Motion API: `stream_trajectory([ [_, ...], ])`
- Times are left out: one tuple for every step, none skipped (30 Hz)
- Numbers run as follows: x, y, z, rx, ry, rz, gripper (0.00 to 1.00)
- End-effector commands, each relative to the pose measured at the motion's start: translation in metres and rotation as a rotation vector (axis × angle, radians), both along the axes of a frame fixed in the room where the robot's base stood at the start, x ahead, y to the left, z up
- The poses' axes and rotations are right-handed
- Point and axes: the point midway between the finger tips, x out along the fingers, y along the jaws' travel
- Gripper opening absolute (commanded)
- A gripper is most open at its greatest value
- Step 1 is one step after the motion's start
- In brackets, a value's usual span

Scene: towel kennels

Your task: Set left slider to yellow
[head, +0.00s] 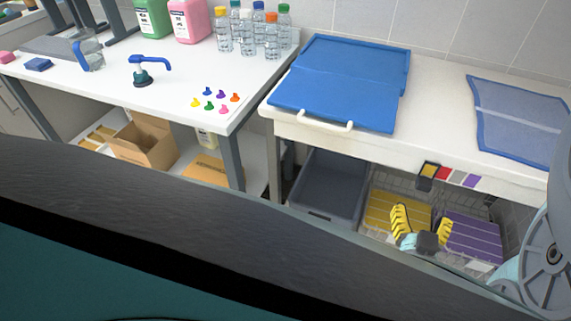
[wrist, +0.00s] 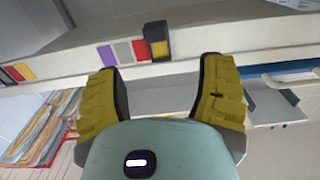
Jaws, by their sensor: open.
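The left slider is a dark frame (head: 427,171) on the front edge of the right bench, at the left end of a colour strip running yellow, red, grey, purple (head: 455,179). Yellow shows inside the frame. In the wrist view the slider (wrist: 157,37) appears upper middle, with the strip (wrist: 122,52) mirrored to its left and yellow in its window. My gripper (head: 422,222) has its yellow fingers spread and empty, below the slider in the head view. In the wrist view the slider lies beyond the gap between the fingertips (wrist: 160,68), apart from them.
A grey bin (head: 327,185) and wire baskets with yellow and purple towels (head: 470,237) sit below. Another colour strip (wrist: 14,73) shows at the wrist view's left.

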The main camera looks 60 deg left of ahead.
Motion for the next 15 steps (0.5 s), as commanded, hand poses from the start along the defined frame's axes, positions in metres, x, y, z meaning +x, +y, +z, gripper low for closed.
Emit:
stream_trajectory([
  [-0.005,-0.004,-0.001,-0.001,0.002,-0.002,0.69],
  [-0.007,-0.006,-0.001,-0.001,0.002,-0.002,0.69],
  [-0.010,-0.007,0.000,-0.001,0.001,-0.002,0.69],
  [-0.011,-0.008,0.000,0.000,0.000,-0.002,0.69],
  [-0.013,-0.009,0.000,0.000,0.000,-0.002,0.69],
  [-0.014,-0.010,0.000,0.001,-0.001,-0.002,0.69],
  [-0.015,-0.011,0.000,0.001,-0.001,-0.001,0.69],
  [-0.015,-0.011,0.000,0.001,-0.001,-0.001,0.69],
  [-0.016,-0.011,0.001,0.001,-0.002,-0.001,0.69],
  [-0.016,-0.011,0.001,0.001,-0.002,-0.001,0.69],
  [-0.016,-0.011,0.001,0.001,-0.002,-0.001,0.69],
  [-0.016,-0.011,0.001,0.001,-0.002,-0.001,0.69],
  [-0.016,-0.011,0.001,0.002,-0.002,-0.001,0.69],
  [-0.016,-0.011,0.001,0.002,-0.002,-0.001,0.69],
  [-0.015,-0.011,0.001,0.002,-0.002,-0.001,0.69],
])
